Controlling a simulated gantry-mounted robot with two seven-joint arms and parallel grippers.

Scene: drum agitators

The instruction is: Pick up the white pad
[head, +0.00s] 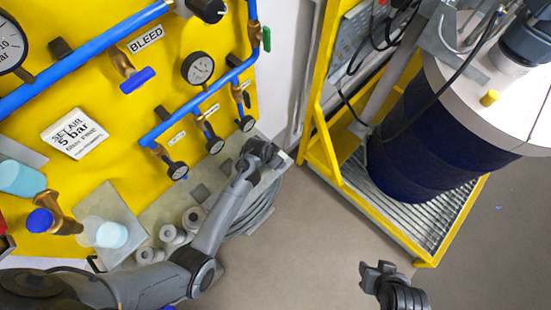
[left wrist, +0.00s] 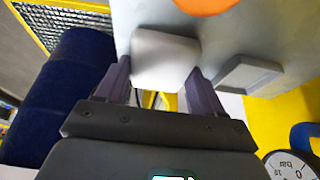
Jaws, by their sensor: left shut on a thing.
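The white pad (left wrist: 165,58) is a pale block with rounded corners. In the left wrist view it sits between the two fingers of my left gripper (left wrist: 161,85), which is shut on it. The pad is in front of or against a grey surface; I cannot tell whether it touches it. In the head view my left gripper (head: 268,152) is over the right end of the grey shelf, and only a small pale edge of the pad (head: 284,158) shows. My right gripper (head: 378,272) is over bare floor, far from the pad; its finger gap is unclear.
A yellow panel (head: 110,170) with blue pipes and gauges stands left. A dark blue drum (head: 405,150) stands right on a yellow-framed grating (head: 438,225).

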